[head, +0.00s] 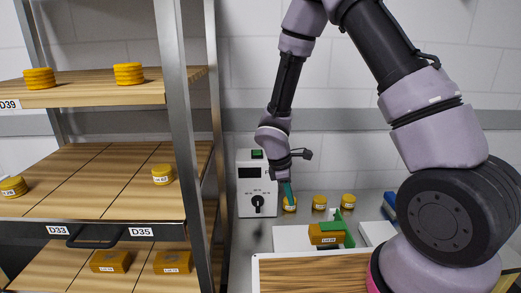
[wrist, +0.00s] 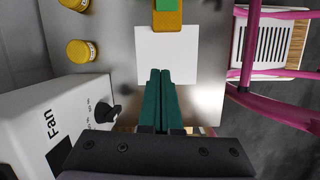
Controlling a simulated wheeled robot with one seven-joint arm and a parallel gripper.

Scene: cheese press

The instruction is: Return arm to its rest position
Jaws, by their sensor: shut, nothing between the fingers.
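My gripper (head: 287,190) hangs pointing down beside the white control box in the head view. In the wrist view its two green fingers (wrist: 160,75) are together, with nothing between them. The fingertips show over the edge of a white sheet or plate (wrist: 167,52) on the steel table. My arm rises from the gripper and bends back to the right in the head view.
The control box (head: 247,188) stands close left of my gripper; it reads "Fan" in the wrist view (wrist: 50,125). Several yellow cheeses (head: 319,202) stand behind. Shelving (head: 105,180) fills the left; pink bars (wrist: 245,75) are at right.

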